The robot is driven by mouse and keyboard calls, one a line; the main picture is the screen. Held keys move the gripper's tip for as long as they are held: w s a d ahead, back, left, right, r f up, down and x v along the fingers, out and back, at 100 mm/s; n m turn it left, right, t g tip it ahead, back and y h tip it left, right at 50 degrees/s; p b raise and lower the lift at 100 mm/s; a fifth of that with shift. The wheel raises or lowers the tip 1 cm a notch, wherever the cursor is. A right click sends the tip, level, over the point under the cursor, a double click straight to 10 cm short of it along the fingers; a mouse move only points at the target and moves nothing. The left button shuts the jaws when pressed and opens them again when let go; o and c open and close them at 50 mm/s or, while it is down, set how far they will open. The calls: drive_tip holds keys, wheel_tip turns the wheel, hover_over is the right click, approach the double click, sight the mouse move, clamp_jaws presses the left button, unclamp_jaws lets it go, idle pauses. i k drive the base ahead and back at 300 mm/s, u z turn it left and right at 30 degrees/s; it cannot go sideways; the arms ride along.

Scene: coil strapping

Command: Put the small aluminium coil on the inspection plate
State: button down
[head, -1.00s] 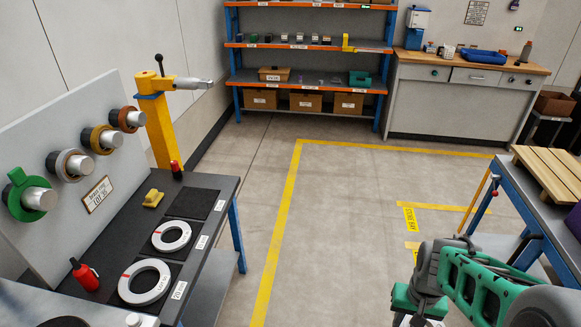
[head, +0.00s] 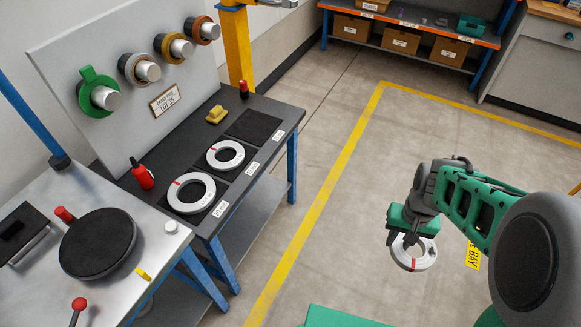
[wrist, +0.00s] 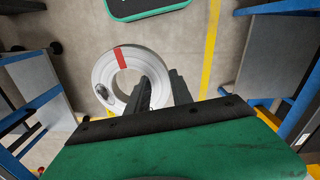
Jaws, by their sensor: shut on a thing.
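A small silver-white coil (head: 426,260) with a red mark hangs in my gripper (head: 407,237) above the floor at the right of the head view. In the wrist view, the two dark fingers (wrist: 160,90) are shut on the ring wall of the coil (wrist: 104,69), near its lower right side. A round black plate (head: 97,246), apparently the inspection plate, lies on the steel table at lower left. It is bare, with a red knob at its edge. My gripper is well to its right, apart from it.
Two similar coils, the nearer (head: 190,204) and the farther (head: 236,158), lie on black pads on the dark bench (head: 262,103). A red bottle (head: 141,174) stands near the steel table (head: 165,262). The floor (head: 330,220) between bench and gripper is clear.

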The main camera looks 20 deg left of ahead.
sight(96, 238)
drive_tip(key=u, duration=2.25)
